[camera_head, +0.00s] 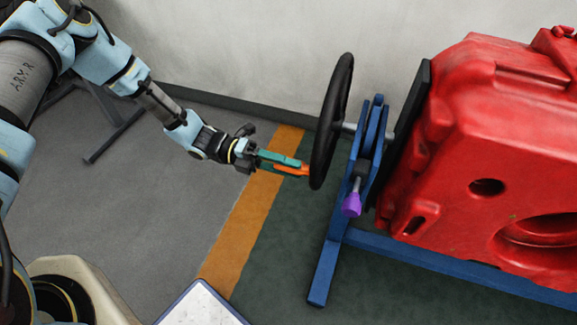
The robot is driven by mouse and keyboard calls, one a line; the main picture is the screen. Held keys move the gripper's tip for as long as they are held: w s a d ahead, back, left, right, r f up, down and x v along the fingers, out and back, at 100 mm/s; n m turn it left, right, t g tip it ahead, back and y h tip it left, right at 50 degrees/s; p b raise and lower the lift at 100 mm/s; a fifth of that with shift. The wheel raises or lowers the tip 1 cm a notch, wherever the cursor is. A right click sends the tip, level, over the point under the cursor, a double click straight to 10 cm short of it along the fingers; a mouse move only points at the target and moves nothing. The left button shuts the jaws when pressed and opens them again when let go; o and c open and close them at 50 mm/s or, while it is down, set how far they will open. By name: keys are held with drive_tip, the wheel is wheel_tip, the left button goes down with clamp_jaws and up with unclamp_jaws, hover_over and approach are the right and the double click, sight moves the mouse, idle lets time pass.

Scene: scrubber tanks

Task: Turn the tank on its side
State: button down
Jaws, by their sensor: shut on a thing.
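The red tank (462,125) is mounted at the right against a black plate (410,120), and its right side runs out of the picture. A black handwheel (335,95), seen nearly edge-on, sits on a shaft left of the blue stand (365,165). My gripper (307,171), with green and orange fingers, reaches in from the left and is shut on the lower near part of the wheel's rim. The exact contact is small in the picture. A purple knob (351,204) hangs on the stand below the shaft.
The blue stand's foot (320,280) and long rail (440,267) lie on the dark green floor. An orange stripe (240,225) crosses the floor. A pale wall (230,45) stands behind. A white-topped box (200,306) is at the bottom. Grey floor at the left is mostly clear.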

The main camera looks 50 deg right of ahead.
drive_tip(key=shift+d, duration=0.1)
idle(0.4)
drive_tip(key=shift+c, duration=2.3)
unclamp_jaws()
drive_tip(key=b+v, duration=0.2)
drive_tip(key=v, duration=0.9)
drive_tip(key=shift+s+r, duration=0.1)
